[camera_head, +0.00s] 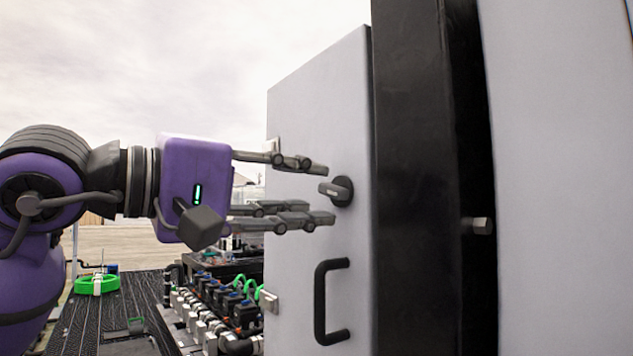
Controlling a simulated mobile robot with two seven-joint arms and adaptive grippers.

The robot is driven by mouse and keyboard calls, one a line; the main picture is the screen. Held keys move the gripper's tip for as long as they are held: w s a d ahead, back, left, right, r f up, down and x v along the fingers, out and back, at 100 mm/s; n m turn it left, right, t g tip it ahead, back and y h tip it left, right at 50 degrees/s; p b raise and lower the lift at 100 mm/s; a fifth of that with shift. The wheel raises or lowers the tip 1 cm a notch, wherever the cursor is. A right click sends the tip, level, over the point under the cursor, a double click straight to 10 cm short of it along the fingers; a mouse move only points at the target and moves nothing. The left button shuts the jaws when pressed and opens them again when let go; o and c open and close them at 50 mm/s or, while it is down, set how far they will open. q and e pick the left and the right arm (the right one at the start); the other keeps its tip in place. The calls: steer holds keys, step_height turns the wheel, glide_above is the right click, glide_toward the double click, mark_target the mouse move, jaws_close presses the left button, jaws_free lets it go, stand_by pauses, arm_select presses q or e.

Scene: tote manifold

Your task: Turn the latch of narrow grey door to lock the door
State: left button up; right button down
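The narrow grey door (300,110) stands upright at the middle of the head view, beside a black frame. Its latch (339,190) is a dark round knob with a short grey lever that points left, close to horizontal. A black pull handle (325,302) is below the latch. My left gripper (322,194) reaches in from the left with its fingers spread, one above and the others below the level of the latch lever. The fingertips are near the latch; I cannot tell whether they touch it. Nothing is held. My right gripper is out of view.
The black frame (425,180) and a wide grey panel (560,150) fill the right side, with a small metal bolt (478,226) between. Pipes and valves (215,310) lie low behind my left arm. A green ring (97,285) sits on the dark ribbed floor.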

arm_select(q)
steer(key=shift+x, duration=0.9)
steer(key=shift+w+d, duration=0.1)
steer(key=shift+d, duration=0.1)
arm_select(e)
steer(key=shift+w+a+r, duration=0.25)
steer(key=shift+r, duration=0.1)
arm_select(q)
jaws_close()
steer(key=shift+r+n+p, duration=0.15)
steer(key=shift+n+p, duration=0.45)
steer(key=shift+n, duration=1.1)
jaws_free()
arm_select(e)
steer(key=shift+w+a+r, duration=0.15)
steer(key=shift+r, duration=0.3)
